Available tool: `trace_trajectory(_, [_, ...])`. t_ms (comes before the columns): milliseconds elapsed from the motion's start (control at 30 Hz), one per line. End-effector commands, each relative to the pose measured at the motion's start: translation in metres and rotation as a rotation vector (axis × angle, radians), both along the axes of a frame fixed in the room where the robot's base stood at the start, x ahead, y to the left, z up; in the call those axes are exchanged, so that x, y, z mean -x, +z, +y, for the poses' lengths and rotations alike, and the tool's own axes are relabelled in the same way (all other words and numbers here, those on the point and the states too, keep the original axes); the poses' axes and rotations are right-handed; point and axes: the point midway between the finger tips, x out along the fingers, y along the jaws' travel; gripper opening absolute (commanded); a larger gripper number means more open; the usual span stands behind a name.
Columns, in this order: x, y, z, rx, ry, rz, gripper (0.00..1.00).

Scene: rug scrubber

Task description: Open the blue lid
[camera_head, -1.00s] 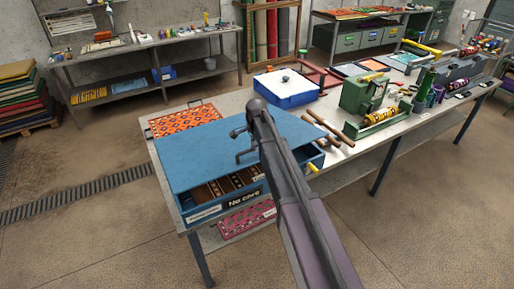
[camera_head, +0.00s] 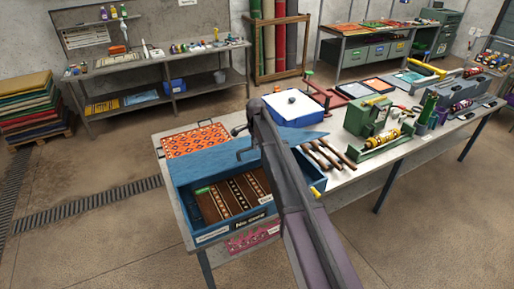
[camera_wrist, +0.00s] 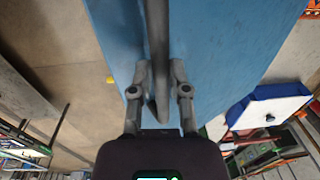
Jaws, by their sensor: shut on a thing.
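The blue lid (camera_head: 206,160) belongs to a blue box (camera_head: 213,230) on the near end of the long table. In the head view the lid shows as a narrow slanted blue band behind the box's opening. The box interior is exposed, with brown patterned strips (camera_head: 232,197) and a small green item (camera_head: 202,190). My gripper (camera_head: 241,143) is at the lid, partly hidden by my arm. In the wrist view my gripper (camera_wrist: 158,92) is shut on a grey bar (camera_wrist: 158,40) that runs in front of the lid's broad blue face (camera_wrist: 215,40).
An orange patterned tray (camera_head: 194,139) lies behind the box. A white-and-blue box (camera_head: 296,108), brown rods (camera_head: 326,155) and a green machine (camera_head: 367,117) stand to the right. Open floor (camera_head: 90,235) lies left of the table.

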Motion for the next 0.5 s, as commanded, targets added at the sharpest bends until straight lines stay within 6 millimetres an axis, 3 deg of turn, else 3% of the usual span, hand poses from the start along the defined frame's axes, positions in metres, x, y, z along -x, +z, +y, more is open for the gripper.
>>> trace_trajectory(33, [-0.008,0.009,0.004,-0.004,0.002,-0.007,0.00])
trace_trajectory(200, [-0.015,0.020,0.009,-0.005,0.003,-0.006,0.00])
trace_trajectory(500, [-0.020,0.026,0.012,-0.006,0.003,-0.006,0.00])
